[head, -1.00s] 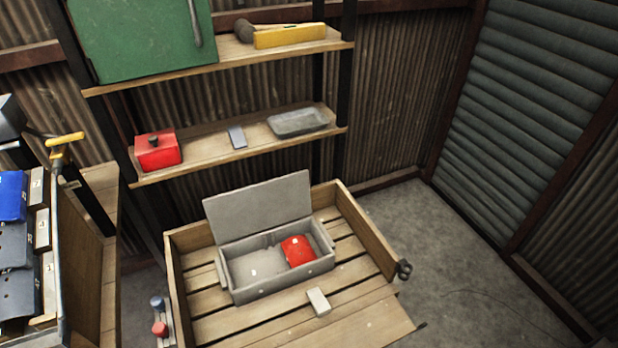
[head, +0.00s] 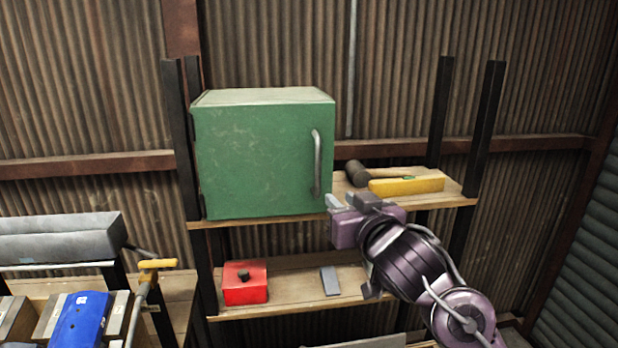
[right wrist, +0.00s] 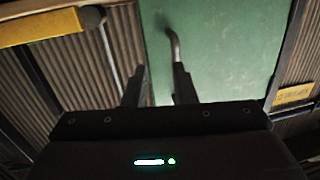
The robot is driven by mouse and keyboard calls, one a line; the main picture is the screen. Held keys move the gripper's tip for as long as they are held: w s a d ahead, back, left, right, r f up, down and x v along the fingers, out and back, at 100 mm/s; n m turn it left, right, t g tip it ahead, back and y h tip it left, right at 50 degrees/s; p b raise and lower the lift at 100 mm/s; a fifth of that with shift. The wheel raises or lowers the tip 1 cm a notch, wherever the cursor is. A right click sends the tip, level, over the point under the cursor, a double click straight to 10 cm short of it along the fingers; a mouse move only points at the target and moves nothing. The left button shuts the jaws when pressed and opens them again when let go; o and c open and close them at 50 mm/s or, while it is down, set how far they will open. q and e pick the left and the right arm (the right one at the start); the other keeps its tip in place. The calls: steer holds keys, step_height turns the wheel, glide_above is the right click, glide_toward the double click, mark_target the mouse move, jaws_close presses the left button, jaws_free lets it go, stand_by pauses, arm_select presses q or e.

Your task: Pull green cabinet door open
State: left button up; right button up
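The green cabinet (head: 255,155) stands on the upper shelf with its door shut. Its curved metal handle (head: 316,162) runs upright along the door's right side. My right gripper (head: 346,202) is just right of and below the handle's lower end. In the right wrist view, the gripper's two dark fingers (right wrist: 158,85) are apart, with the green door (right wrist: 225,50) beyond them. The handle (right wrist: 173,45) shows near the tip of the right-hand finger there; its far end is hidden behind that finger, and I cannot tell whether they touch. My left gripper is not in view.
A mallet (head: 358,172) and a yellow level (head: 405,185) lie on the upper shelf right of the cabinet, close to my right arm. A red box (head: 245,283) and a small grey block (head: 330,281) are on the lower shelf. Black shelf posts (head: 480,130) stand at the right.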

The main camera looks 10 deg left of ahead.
mark_target(319, 168)
steer(key=shift+n+y, duration=0.4)
steer(key=w+a+r+p, duration=0.1)
steer(key=w+a+r, duration=0.1)
steer(key=w+a+r+p, duration=0.1)
steer(key=w+a+r, duration=0.1)
steer(key=a, duration=0.1)
steer(key=shift+w+a+r+p, duration=0.2)
steer(key=shift+w+p, duration=0.1)
steer(key=shift+p, duration=0.05)
steer(key=shift+w+a+f, duration=0.1)
steer(key=shift+w+a, duration=0.05)
steer(key=shift+w, duration=0.2)
steer(key=shift+c, duration=0.4)
jaws_close()
